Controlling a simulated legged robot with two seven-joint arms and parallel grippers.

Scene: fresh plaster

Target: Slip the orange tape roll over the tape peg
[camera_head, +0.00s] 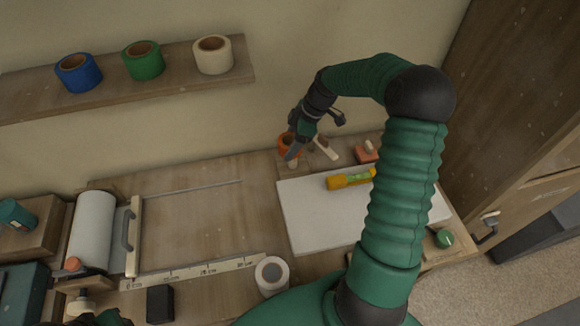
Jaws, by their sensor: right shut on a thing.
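The orange tape roll (285,142) is at the back of the workbench, near the wall. My right gripper (293,146) reaches down from above and is shut on it. The gripper's dark fingers cover part of the roll. A small pale stub (293,164) shows just below the roll; it may be the tape peg, but I cannot tell whether the roll is around it or above it. A green and dark part at the bottom left edge (108,318) looks like my left gripper, mostly cut off, its jaws unclear.
A shelf (120,92) holds blue (78,72), green (143,60) and cream (212,54) tape rolls. A pale-handled tool (325,149) and an orange block (366,152) lie close right of the gripper. A yellow level (350,179) rests on a white board (310,215).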

